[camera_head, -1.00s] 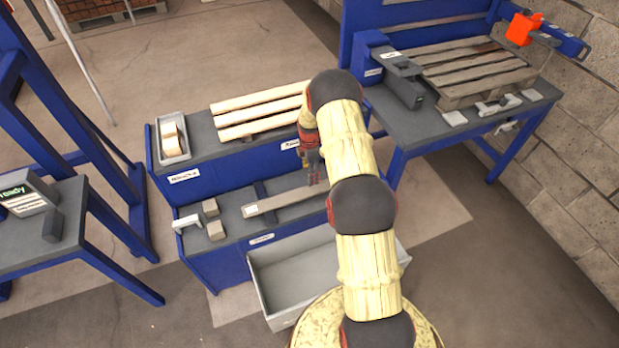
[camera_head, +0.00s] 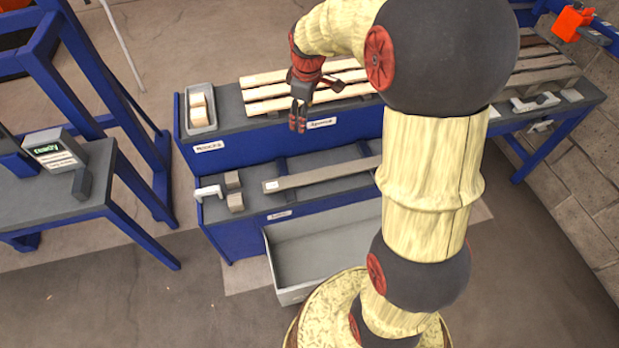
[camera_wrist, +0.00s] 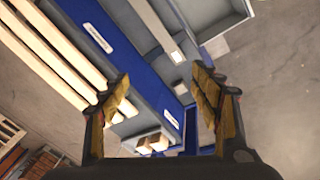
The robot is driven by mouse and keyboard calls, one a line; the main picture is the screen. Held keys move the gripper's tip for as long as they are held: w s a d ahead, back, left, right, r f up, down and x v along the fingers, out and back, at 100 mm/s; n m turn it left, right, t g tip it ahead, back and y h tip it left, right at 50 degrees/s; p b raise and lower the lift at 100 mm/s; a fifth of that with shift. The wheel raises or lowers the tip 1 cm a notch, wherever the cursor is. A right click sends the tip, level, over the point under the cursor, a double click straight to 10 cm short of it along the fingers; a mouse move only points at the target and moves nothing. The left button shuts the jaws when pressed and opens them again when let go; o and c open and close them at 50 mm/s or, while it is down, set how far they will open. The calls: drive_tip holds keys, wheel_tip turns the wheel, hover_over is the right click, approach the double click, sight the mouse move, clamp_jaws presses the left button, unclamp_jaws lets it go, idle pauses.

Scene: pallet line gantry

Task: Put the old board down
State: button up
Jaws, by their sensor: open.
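The old board (camera_head: 318,178), a long grey-brown plank with a white label at its left end, lies flat on the lower grey shelf of the blue bench. Its right part is hidden behind my arm. In the wrist view the board (camera_wrist: 146,14) shows at the top. My gripper (camera_head: 298,122) is open and empty, above and behind the board, in front of the upper shelf. In the wrist view its two fingers (camera_wrist: 163,95) stand apart with nothing between them.
Pale new boards (camera_head: 265,92) lie on the upper shelf, beside a grey tray (camera_head: 200,124) holding small blocks. Two small blocks (camera_head: 235,200) and a white clamp-like piece (camera_head: 208,192) sit left of the old board. An empty grey bin (camera_head: 310,258) stands in front. A pallet (camera_head: 540,68) lies on the right table.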

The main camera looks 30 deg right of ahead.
drive_tip(key=s+a+r+m+t, duration=0.1)
drive_tip(key=s+a+r+m, duration=0.3)
drive_tip(key=s+a+r, duration=0.7)
drive_tip(key=s+a+m+t, duration=0.2)
drive_tip(key=s+a+m, duration=0.1)
drive_tip(key=s, duration=1.3)
drive_tip(key=shift+s+r+m+y, duration=0.15)
drive_tip(key=shift+r+m+y, duration=0.15)
drive_tip(key=shift+m, duration=0.3)
